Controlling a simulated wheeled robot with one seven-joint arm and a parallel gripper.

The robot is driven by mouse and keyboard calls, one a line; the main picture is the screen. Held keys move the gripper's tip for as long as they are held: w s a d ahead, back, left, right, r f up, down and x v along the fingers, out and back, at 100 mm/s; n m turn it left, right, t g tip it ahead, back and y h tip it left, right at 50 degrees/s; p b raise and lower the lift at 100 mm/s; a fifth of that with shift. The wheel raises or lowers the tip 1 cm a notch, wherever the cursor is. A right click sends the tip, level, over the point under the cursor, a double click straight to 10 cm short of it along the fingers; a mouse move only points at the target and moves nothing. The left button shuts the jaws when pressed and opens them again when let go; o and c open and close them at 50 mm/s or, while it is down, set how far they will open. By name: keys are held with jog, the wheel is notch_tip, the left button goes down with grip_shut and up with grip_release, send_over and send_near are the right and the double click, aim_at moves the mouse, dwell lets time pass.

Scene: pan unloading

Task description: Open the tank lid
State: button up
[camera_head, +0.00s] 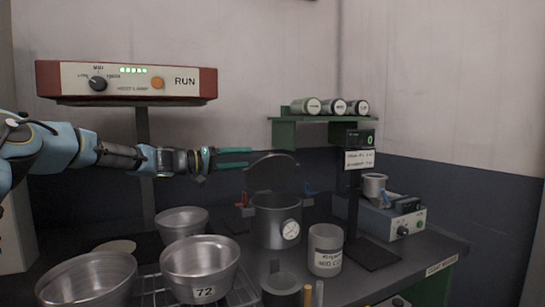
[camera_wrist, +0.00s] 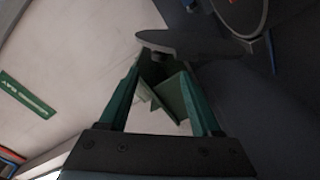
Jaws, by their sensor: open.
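The tank (camera_head: 277,224) is a grey metal pot with a round dial on its front, standing on the dark bench right of centre. Its lid (camera_head: 272,174), a dark grey disc, is raised and stands tilted up above the tank's back rim, so the tank's mouth is uncovered. My gripper (camera_head: 250,157) has green fingers, points right and is level with the lid's upper left edge. In the wrist view the lid (camera_wrist: 200,44) shows nearly edge-on just beyond the open, empty fingers (camera_wrist: 163,68). I cannot tell whether they touch it.
Metal bowls (camera_head: 200,264) stand at the front left, some on a wire rack. A white labelled cup (camera_head: 325,250) stands right of the tank. A green shelf (camera_head: 318,119) with canisters is behind on the right. A red-framed control panel (camera_head: 126,82) hangs above my arm.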

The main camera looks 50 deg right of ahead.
aim_at(271, 153)
jog(key=p+x, duration=0.3)
jog(key=x, duration=0.5)
jog(key=shift+s+d+r+p, duration=0.15)
jog(key=shift+s+d+p, duration=0.05)
jog(key=shift+d+p, duration=0.1)
jog(key=shift+s+d, duration=0.25)
jog(key=shift+d, duration=0.35)
jog(key=shift+c, duration=0.2)
grip_shut()
